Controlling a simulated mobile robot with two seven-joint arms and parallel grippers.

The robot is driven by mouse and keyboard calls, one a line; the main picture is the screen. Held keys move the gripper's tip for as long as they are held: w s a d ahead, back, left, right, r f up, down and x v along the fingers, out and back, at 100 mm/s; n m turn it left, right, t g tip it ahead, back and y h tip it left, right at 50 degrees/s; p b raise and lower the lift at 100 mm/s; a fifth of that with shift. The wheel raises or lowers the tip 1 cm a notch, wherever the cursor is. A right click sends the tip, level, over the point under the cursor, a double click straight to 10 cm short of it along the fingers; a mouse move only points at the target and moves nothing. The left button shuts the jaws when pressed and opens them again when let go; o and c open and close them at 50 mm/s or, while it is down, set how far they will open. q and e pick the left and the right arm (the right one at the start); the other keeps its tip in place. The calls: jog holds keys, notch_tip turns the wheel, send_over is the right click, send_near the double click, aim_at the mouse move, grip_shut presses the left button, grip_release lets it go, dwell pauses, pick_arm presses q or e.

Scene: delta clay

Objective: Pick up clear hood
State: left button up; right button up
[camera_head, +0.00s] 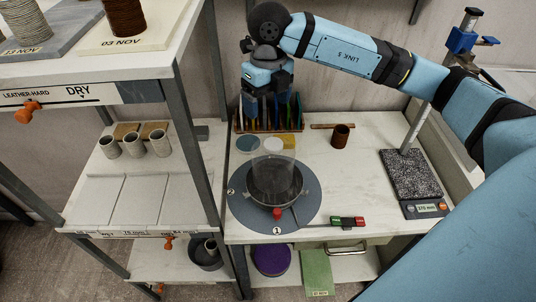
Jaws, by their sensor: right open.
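My right gripper (267,108) reaches in from the upper right and points down. It is open and appears empty. In the picture it is above and behind the hood, in front of the tool rack, apart from the hood. Its fingertips are hard to make out against the rack. My left gripper is out of view.
A rack of coloured tools (292,121) stands behind the hood. A brown cup (340,136) is to its right, and a stand with a speckled base (411,174) farther right. A red-green switch (347,221) is at the front edge. A shelf post (200,130) rises at left.

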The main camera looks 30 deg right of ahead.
jog(key=p, duration=0.1)
send_over(273, 142)
jog(key=shift+h, duration=0.3)
jog(key=f, duration=0.7)
jog(key=shift+w+a+f, duration=0.15)
jog(key=shift+a+f, duration=0.15)
jog(key=f, duration=0.1)
jog(key=f+p, duration=0.1)
jog(key=f, duration=0.1)
jog(key=f+p, duration=0.1)
jog(key=shift+s+d+f, duration=0.25)
jog(key=shift+f, duration=0.5)
jog(key=shift+c, duration=0.5)
jog(key=c, duration=1.1)
jog(key=shift+c, duration=0.5)
jog(key=shift+r, duration=0.15)
